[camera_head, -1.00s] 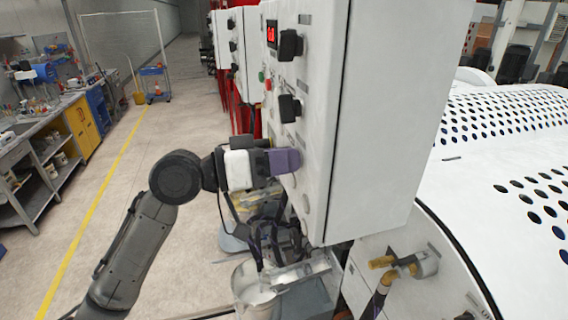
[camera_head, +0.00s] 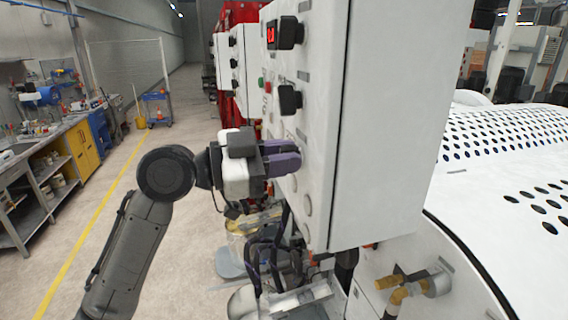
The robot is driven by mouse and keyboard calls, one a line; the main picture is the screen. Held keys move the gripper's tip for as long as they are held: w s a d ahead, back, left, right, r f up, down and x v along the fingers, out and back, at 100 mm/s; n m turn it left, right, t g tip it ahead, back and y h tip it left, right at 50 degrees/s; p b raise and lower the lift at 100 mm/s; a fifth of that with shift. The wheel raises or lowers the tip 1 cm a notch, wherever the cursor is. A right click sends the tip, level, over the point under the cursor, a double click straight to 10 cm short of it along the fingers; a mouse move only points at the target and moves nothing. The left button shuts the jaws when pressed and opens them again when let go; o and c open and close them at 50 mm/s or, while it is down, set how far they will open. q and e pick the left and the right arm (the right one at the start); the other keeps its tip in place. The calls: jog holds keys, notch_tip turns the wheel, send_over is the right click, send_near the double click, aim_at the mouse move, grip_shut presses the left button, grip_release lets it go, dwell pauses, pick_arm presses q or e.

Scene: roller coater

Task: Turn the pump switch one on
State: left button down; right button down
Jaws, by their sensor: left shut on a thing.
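A white control box (camera_head: 375,130) stands in the middle, its panel face turned to the left. My left gripper (camera_head: 296,158), with purple fingers, is at the panel below the lower black knob. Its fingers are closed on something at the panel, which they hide. Which switch this is I cannot tell. My right gripper is not in view.
More white boxes (camera_head: 243,70) stand behind on the left. Pipes and hoses hang below the control box. A perforated white machine cover (camera_head: 505,135) is at right. A workbench (camera_head: 40,165) lines the left, with open floor between.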

pick_arm(q)
jog(key=shift+m, duration=0.7)
jog(key=c, duration=1.1)
grip_release()
jog(key=shift+a, duration=0.15)
jog(key=b+v, duration=0.4)
jog(key=v, duration=0.9)
jog(key=shift+s+a, duration=0.2)
jog(key=shift+a, duration=0.05)
